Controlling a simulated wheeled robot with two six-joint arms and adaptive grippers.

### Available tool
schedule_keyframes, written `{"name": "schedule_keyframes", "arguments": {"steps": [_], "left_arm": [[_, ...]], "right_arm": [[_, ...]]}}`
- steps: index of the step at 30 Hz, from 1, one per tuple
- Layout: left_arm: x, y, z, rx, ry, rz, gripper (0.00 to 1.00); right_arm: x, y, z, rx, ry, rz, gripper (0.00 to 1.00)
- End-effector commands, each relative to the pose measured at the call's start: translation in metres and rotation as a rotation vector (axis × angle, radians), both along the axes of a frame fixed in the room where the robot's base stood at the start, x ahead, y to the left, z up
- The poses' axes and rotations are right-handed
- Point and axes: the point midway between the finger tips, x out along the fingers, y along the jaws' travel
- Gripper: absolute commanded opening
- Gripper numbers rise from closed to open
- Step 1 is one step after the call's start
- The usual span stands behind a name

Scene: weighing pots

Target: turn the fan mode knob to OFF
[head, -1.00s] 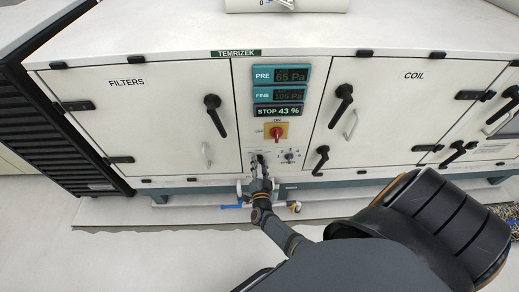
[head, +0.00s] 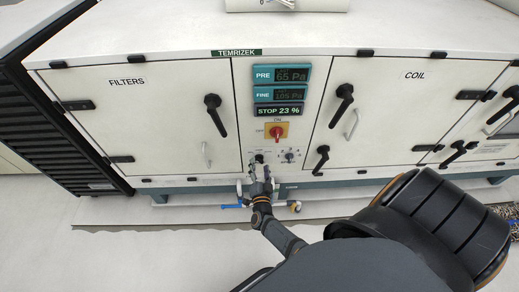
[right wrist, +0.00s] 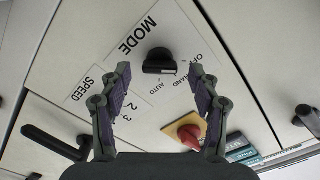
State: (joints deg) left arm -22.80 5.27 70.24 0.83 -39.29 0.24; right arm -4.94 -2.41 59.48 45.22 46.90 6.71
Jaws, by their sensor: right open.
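The fan mode knob (right wrist: 158,62) is a black knob on a white plate marked MODE, with OFF, HAND and AUTO around it in the right wrist view. It also shows as a small dark knob in the head view (head: 259,158). I cannot tell surely which mark it points to. My right gripper (right wrist: 160,70) is open. In the head view the right gripper (head: 260,170) is just below the knob. My left gripper is not in view.
The speed plate (right wrist: 85,91) is beside the mode plate; its knob (head: 290,156) is right of the mode knob in the head view. A red switch (head: 276,132) sits above. The display (head: 279,110) reads STOP 23 %. Black door handles (head: 214,112) (head: 322,158) stick out on both sides.

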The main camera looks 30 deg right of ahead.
Motion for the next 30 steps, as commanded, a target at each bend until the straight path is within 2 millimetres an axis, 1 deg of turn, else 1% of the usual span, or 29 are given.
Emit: {"name": "schedule_keyframes", "arguments": {"steps": [1,7,9,13,18,30], "left_arm": [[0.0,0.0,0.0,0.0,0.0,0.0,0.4],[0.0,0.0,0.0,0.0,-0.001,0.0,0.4],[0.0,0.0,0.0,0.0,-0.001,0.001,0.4],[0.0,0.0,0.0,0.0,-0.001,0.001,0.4],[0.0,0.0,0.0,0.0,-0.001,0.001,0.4],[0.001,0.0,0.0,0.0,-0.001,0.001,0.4]], "right_arm": [[-0.011,0.006,-0.001,0.003,0.003,-0.001,0.62],[-0.054,0.032,-0.002,0.004,0.004,-0.002,0.62],[-0.066,0.04,-0.001,0.003,0.004,-0.002,0.62],[-0.082,0.05,-0.001,0.003,0.003,0.0,0.62],[-0.09,0.055,0.0,0.002,0.001,-0.001,0.62],[-0.09,0.055,0.0,0.001,0.001,0.0,0.62]]}}
